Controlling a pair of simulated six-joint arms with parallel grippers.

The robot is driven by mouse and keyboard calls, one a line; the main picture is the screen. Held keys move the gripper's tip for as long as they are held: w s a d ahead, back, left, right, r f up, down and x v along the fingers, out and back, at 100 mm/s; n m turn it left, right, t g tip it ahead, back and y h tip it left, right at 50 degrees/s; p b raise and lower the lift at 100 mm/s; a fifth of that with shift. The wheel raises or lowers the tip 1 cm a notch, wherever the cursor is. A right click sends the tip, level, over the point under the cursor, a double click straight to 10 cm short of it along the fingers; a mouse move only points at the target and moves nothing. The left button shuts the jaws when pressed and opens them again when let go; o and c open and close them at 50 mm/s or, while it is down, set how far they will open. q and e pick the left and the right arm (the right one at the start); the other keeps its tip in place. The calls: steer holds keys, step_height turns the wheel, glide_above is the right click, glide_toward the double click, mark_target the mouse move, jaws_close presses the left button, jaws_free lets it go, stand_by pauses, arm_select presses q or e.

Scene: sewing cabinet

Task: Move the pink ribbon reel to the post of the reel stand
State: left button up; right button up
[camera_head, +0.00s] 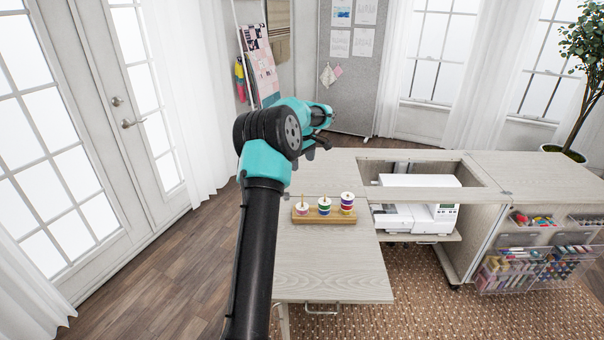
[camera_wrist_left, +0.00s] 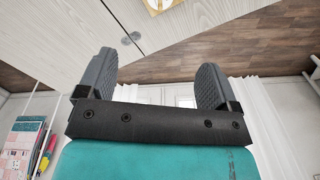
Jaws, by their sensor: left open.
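The wooden reel stand (camera_head: 334,217) sits on the tabletop, with three upright posts in a row. A low, pale pinkish reel (camera_head: 302,210) is around its left post. A green, white and blue stack (camera_head: 324,207) is around the middle post, and a taller purple and white stack (camera_head: 347,203) is around the right one. My left gripper (camera_head: 325,128) is beyond the stand and above the table's far edge, apart from the reels. In the left wrist view its fingers (camera_wrist_left: 155,72) are wide apart with nothing between them. My right gripper is not in view.
The light wood tabletop (camera_head: 330,270) is bare in front of the stand. A white sewing machine (camera_head: 410,205) sits in the cabinet opening to the right. A clear rack of spools (camera_head: 525,268) is at lower right.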

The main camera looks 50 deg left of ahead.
arm_select(q)
step_height(320, 180, up, 2)
steer(key=shift+r, duration=0.25)
steer(key=shift+w, duration=0.1)
stand_by(0.7)
